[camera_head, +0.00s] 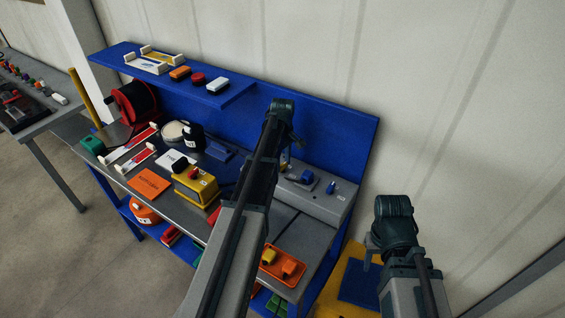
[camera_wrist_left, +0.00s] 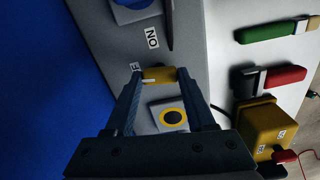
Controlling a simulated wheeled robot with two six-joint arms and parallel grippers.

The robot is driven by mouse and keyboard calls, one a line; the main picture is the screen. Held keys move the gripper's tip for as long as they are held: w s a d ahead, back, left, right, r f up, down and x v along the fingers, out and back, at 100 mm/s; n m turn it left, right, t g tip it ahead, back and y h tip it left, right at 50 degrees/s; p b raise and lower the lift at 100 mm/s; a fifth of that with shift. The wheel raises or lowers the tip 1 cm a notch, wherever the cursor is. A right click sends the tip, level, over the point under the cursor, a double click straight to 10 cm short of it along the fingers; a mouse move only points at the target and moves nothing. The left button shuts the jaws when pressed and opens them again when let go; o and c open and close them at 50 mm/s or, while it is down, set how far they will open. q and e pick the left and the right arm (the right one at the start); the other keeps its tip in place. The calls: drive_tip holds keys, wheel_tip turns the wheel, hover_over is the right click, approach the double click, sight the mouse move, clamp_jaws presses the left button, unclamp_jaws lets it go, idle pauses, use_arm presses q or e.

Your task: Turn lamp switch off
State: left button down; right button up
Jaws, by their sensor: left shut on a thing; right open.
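In the left wrist view, a yellow switch knob (camera_wrist_left: 158,75) with a pale line sits on a grey panel. An ON label (camera_wrist_left: 151,38) is beside it, and another label, partly hidden, is by a fingertip. My left gripper (camera_wrist_left: 155,84) is shut on the knob, one finger on each side. In the head view, the grey control box (camera_head: 325,203) stands at the bench's right end; my left arm hides the yellow knob and most of that gripper. My right gripper, below its dark wrist at the lower right, is open, but its fingers are hard to make out.
A round button with a yellow ring (camera_wrist_left: 174,117) lies between my left fingers, and a blue control (camera_wrist_left: 131,8) is beyond. A yellow box (camera_head: 197,186) and an orange tray (camera_head: 284,282) are on the bench. A blue shelf (camera_head: 215,97) overhangs the back.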

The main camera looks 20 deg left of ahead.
sight(282, 165)
use_arm(q)
drive_tip(key=shift+n, duration=0.8)
drive_tip(key=shift+c, duration=1.2)
unclamp_jaws()
drive_tip(key=shift+r, duration=0.15)
wheel_tip(282, 165, up, 14)
drive_tip(key=p, duration=1.3)
drive_tip(key=shift+f+p, duration=0.25)
drive_tip(key=shift+p, duration=0.15)
